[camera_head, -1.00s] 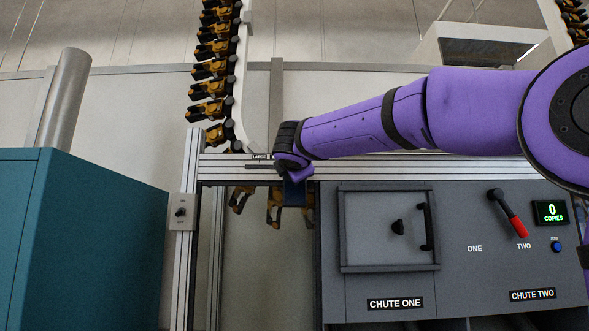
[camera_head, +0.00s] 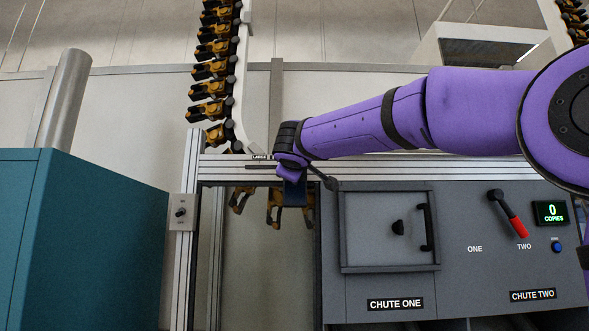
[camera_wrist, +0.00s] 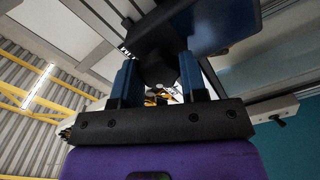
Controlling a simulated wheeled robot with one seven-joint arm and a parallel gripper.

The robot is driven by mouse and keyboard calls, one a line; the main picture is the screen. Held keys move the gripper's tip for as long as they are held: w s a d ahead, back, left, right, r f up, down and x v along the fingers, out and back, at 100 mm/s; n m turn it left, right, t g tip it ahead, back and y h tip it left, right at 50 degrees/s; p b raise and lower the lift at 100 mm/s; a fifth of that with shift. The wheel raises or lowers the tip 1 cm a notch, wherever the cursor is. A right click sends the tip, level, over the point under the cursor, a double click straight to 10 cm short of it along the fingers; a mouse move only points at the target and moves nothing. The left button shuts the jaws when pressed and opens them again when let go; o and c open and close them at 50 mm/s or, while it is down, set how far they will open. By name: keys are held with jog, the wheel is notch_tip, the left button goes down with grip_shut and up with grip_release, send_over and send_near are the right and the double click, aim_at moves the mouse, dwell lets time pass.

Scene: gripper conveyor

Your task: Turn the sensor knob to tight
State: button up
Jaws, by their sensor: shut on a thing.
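In the wrist view, my gripper (camera_wrist: 160,85) has its two blue fingers shut on a dark block (camera_wrist: 157,66), which appears to be the sensor knob. A dark blue panel (camera_wrist: 225,25) lies just beyond it. Small white marks (camera_wrist: 125,51) beside the block are too small to read.
Dark hanging grippers (camera_head: 277,206) of the conveyor are close behind my gripper. A switch plate (camera_head: 181,212) is on the frame's left post. The grey chute cabinet (camera_head: 460,215), with a red-handled lever (camera_head: 516,226), stands right. A teal cabinet (camera_head: 90,230) stands left.

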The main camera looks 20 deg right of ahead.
jog(key=m, duration=1)
jog(key=shift+f, duration=0.1)
jog(key=shift+m, duration=0.5)
jog(key=o, duration=0.9)
jog(key=v, duration=1)
jog(key=shift+s+a, duration=0.1)
jog(key=shift+s, duration=0.3)
